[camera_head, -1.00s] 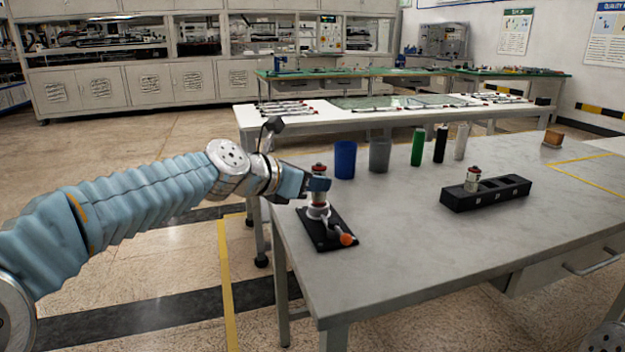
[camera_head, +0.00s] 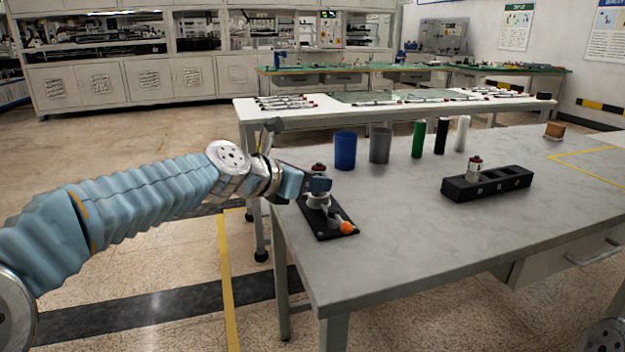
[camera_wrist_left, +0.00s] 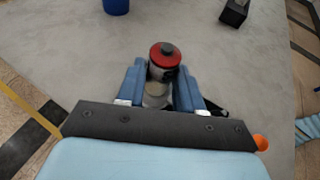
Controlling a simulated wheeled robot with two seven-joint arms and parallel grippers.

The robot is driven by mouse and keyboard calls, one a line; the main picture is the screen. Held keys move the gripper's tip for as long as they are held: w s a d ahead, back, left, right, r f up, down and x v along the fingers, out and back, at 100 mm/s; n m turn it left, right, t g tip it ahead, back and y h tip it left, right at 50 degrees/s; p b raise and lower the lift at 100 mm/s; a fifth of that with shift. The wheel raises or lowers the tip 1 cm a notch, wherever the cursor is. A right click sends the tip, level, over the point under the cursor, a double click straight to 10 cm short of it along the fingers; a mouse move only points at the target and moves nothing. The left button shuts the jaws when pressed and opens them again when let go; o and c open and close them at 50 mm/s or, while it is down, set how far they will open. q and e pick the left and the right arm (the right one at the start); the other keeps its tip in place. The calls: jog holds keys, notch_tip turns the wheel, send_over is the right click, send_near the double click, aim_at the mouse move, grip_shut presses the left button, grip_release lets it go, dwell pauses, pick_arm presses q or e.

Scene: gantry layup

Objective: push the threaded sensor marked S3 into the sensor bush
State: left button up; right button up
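A threaded sensor (camera_head: 318,168) with a red top is upright between the fingers of my left gripper (camera_head: 318,185). The wrist view shows its red cap (camera_wrist_left: 165,55) with a blue finger on each side, the left gripper (camera_wrist_left: 161,85) shut on it. No S3 marking is readable. The sensor bush (camera_head: 319,201) is a pale metal ring on a black base plate (camera_head: 312,225), directly below the fingers. The sensor's lower end is at the bush; the fingers hide how deep it sits. My right gripper is not in view.
An orange-knobbed lever (camera_head: 346,228) stands on the plate's front. A black rack (camera_head: 487,185) on the right holds another red-topped sensor (camera_head: 474,165). A blue cup (camera_head: 345,150), a grey cup (camera_head: 380,146) and several cylinders stand behind. The table middle is clear.

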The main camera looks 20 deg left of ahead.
pick_arm(q)
jog(key=o, duration=0.4)
jog(key=shift+c, duration=0.2)
jog(key=v, duration=1.4)
jog(key=shift+p, duration=0.4)
